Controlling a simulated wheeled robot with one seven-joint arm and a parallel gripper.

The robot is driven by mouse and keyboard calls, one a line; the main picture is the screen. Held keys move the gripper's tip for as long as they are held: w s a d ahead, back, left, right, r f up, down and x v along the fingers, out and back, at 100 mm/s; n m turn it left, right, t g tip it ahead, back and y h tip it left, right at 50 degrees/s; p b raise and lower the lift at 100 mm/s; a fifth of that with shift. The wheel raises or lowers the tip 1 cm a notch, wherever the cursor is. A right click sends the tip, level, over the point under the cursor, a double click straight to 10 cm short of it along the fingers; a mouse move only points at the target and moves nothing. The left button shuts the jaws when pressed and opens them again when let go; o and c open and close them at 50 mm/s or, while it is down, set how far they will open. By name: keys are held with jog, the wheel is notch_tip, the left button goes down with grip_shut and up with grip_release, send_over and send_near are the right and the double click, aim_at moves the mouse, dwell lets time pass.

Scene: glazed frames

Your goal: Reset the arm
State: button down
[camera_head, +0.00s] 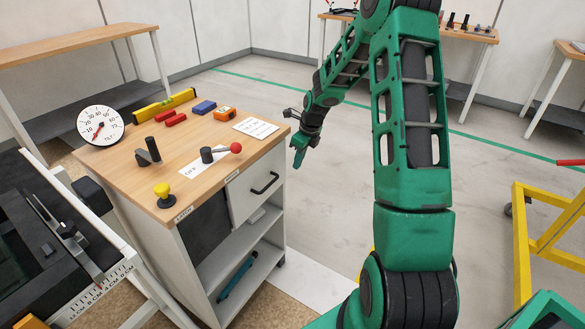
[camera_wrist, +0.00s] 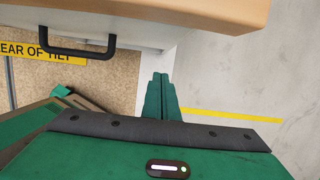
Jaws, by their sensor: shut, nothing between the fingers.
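My gripper (camera_head: 299,158) hangs at the end of my green arm, just right of the wooden-topped cabinet (camera_head: 118,166), pointing down. In the wrist view the two green fingers (camera_wrist: 160,97) lie against each other with nothing between them. My arm reaches forward from the lower right, bent at the elbow near the top of the head view. The cabinet's wooden edge (camera_wrist: 150,12) and black drawer handle (camera_wrist: 68,48) show in the wrist view above and left of the fingers.
A yellow frame (camera_head: 535,235) stands at the right. Open floor (camera_head: 330,205) lies between the cabinet and my arm.

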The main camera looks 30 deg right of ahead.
jog(key=s+r+n+g+h, duration=0.1)
jog(key=s+r+n, duration=0.7)
jog(key=s+r, duration=0.65)
jog(key=s+a+r+n, duration=0.2)
jog(key=s+n, duration=0.6)
jog(key=s, duration=0.6)
jog(key=s+a+r+n+g, duration=0.1)
jog(key=s+a+r+n, duration=0.2)
jog(key=s+n, duration=0.5)
jog(key=shift+s+a, duration=0.2)
jog(key=shift+s, duration=2.65)
jog(key=shift+r, duration=0.1)
